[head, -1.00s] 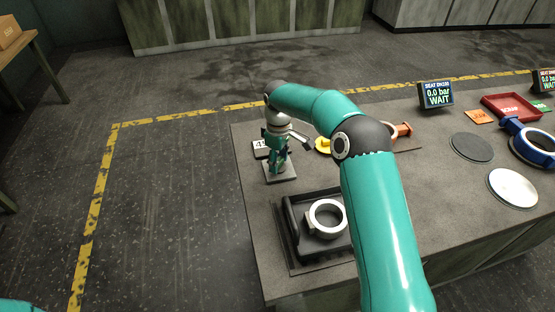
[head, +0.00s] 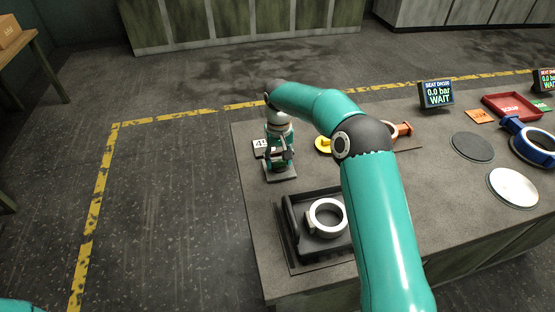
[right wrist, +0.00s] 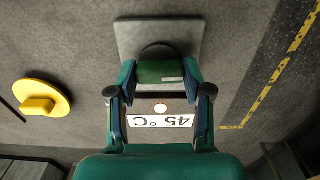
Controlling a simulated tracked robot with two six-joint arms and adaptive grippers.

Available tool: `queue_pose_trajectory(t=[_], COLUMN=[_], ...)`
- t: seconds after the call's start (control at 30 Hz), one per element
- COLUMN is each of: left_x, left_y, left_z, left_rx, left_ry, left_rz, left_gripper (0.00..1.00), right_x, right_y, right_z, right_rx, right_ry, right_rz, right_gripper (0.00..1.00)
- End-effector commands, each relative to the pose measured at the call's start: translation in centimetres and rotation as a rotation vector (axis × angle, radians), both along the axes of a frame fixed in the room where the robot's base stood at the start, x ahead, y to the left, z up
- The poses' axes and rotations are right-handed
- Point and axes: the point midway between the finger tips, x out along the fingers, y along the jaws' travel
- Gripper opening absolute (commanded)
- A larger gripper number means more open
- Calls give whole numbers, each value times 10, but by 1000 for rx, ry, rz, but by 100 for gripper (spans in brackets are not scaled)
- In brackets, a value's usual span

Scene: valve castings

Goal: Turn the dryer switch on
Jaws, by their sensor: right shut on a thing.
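The dryer switch shows in the right wrist view as a green block (right wrist: 160,71) on a dark round base, on a square grey plate (right wrist: 133,38). In the head view the grey plate (head: 281,175) is at the table's back left corner, mostly under my right gripper. My right gripper (head: 281,162) points down over it. In the right wrist view, its two fingers (right wrist: 160,90) are on either side of the green block and shut on it. A white 45 °C label (right wrist: 160,122) shows between the fingers. My left gripper is out of view.
A yellow round knob (head: 323,145) stands right of the gripper. A black tray (head: 290,222) with a ring-shaped casting (head: 313,224) is nearer. A red tray (head: 497,101), a blue casting (head: 520,150) and a display reading WAIT (head: 436,94) are at the right.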

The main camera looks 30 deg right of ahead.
Motion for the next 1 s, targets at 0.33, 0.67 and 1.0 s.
queue_pose_trajectory(t=[0.33, 0.67, 1.0], left_x=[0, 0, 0], left_y=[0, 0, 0], left_z=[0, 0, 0], left_rx=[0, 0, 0], left_ry=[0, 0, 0], left_rz=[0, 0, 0], left_gripper=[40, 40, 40], right_x=[3, 3, 1], right_y=[-1, -1, 0], right_z=[4, 3, 1], right_rx=[-1, -1, 0], right_ry=[-14, -14, -5], right_rz=[-47, -46, -44], right_gripper=[15, 61, 75])
